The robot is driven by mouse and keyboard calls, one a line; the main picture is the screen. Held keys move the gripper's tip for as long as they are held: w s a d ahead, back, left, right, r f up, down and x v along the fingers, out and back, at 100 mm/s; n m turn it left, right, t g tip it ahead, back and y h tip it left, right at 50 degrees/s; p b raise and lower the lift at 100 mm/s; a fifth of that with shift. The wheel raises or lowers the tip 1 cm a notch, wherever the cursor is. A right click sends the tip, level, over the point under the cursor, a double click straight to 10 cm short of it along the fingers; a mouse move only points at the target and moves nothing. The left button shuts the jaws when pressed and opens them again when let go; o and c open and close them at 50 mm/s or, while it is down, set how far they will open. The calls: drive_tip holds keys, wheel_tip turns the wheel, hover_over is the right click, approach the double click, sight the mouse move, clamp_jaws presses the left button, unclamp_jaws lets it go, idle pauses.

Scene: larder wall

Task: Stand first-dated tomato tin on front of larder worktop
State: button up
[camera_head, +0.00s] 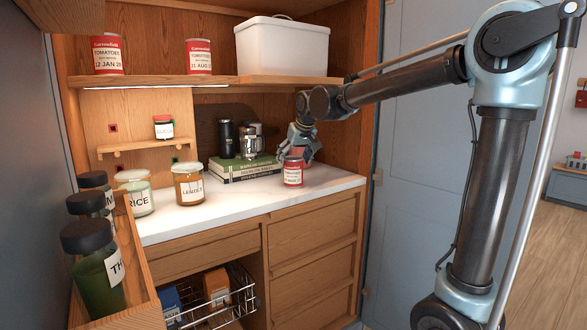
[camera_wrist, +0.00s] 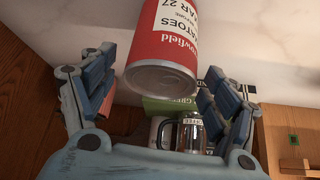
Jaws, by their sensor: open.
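A red and white tomato tin (camera_head: 293,172) stands upright on the front part of the pale worktop (camera_head: 250,203), near its front edge. In the wrist view the tin (camera_wrist: 163,45) shows upside down, its label partly cut off by the frame, with "AR 27" readable. My gripper (camera_head: 301,150) is open just behind and above the tin. Its fingers (camera_wrist: 160,85) lie wide to either side, with visible gaps to the tin. Two similar tins stand on the upper shelf: a left one (camera_head: 107,55) marked 12 JAN 28 and a right one (camera_head: 199,57) marked AUG, year unclear.
A rice jar (camera_head: 138,197) and an amber jar (camera_head: 189,188) stand left on the worktop. Stacked books (camera_head: 243,170) carry a coffee press (camera_head: 251,143) and dark grinder (camera_head: 226,139). A white box (camera_head: 282,48) sits on the shelf (camera_head: 150,81). Bare worktop lies between amber jar and tin.

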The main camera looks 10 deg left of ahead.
drive_tip(key=v, duration=0.7)
drive_tip(key=shift+r, duration=0.25)
drive_tip(key=s+d+f+m+h, duration=0.1)
drive_tip(key=s+d+f, duration=0.25)
drive_tip(key=d, duration=0.55)
drive_tip(key=s+d+f+m+h, duration=0.15)
drive_tip(key=d+f, duration=0.25)
drive_tip(key=d, duration=0.5)
drive_tip(key=s+d+f+m, duration=0.1)
drive_tip(key=s+d+f, duration=0.25)
drive_tip(key=d, duration=0.45)
drive_tip(key=s+d+f+m+g+h, duration=0.1)
drive_tip(key=s+d+f+m+g, duration=0.2)
drive_tip(key=s+d+f, duration=1.3)
wheel_tip(320, 180, down, 4)
drive_tip(key=shift+s+d+r+m, duration=0.1)
drive_tip(key=shift+s+d+m, duration=0.35)
drive_tip(key=shift+s, duration=0.8)
drive_tip(key=shift+h, duration=0.25)
